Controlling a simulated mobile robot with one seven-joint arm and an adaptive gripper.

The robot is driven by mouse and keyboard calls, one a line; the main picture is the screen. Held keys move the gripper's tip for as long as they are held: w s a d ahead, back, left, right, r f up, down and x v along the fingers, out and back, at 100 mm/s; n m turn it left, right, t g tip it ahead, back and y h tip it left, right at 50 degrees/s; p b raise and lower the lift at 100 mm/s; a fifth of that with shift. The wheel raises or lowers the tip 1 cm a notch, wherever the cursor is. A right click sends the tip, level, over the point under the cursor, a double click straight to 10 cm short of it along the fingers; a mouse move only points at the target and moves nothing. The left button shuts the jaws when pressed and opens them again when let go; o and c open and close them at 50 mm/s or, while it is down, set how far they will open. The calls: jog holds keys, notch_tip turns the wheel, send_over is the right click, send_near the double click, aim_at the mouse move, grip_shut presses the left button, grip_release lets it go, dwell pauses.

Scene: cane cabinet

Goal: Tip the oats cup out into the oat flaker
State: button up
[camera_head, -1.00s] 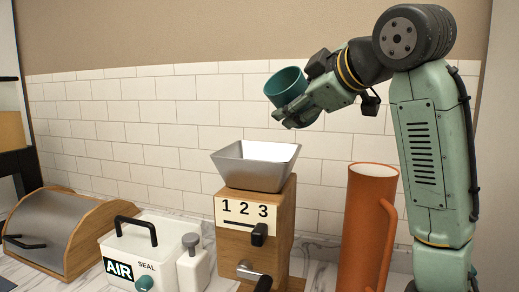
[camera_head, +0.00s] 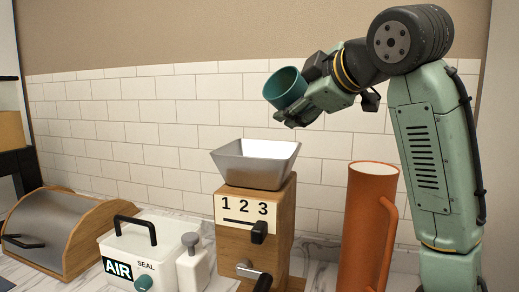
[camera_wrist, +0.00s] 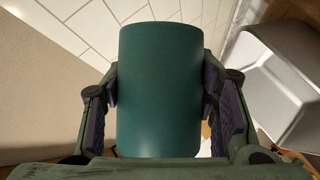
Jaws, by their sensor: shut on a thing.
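The oats cup (camera_head: 285,87) is a teal cup held above the oat flaker, its mouth tilted toward the upper left in the head view. Its inside shows dark teal; I cannot see any oats in it. My gripper (camera_head: 303,104) is shut on the cup. In the wrist view the cup (camera_wrist: 160,88) fills the middle, with a finger pad of my gripper (camera_wrist: 160,100) on each side. The oat flaker (camera_head: 240,215) is a wooden box with a 1 2 3 scale and a metal hopper (camera_head: 255,165) on top. The hopper (camera_wrist: 270,85) lies right of the cup in the wrist view.
A tall orange pitcher (camera_head: 368,225) stands right of the flaker, near my arm. A white AIR SEAL box (camera_head: 165,245) and a wooden bread box (camera_head: 65,230) stand to the left. A tiled wall (camera_head: 150,115) is behind. The space above the hopper is free.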

aim_at(288, 98)
jog(key=shift+s+a+f+n+t+h+b, duration=0.1)
jog(key=shift+f+n+t+h+b, duration=0.2)
jog(key=shift+n+b, duration=0.65)
jog(key=shift+f+n+t+h+b, duration=0.1)
jog(key=shift+f+n+t+b, duration=0.3)
jog(key=shift+b, duration=1.05)
jog(key=shift+s+a+r+n+t+b, duration=0.5)
jog(key=shift+a+r+n+b, duration=0.1)
jog(key=shift+n+b, duration=0.15)
dwell(0.5)
jog(key=shift+s+a+f+n+t, duration=0.1)
jog(key=shift+a+f+n+t, duration=0.1)
jog(key=shift+f+n+t, duration=0.3)
dwell(0.6)
jog(key=shift+s+a+r+n+t, duration=0.25)
jog(key=shift+r+n, duration=0.2)
jog(key=shift+n, duration=0.45)
jog(key=shift+s+a+r+n+t, duration=0.25)
jog(key=shift+r+n, duration=0.2)
jog(key=shift+n, duration=0.45)
dwell(1.1)
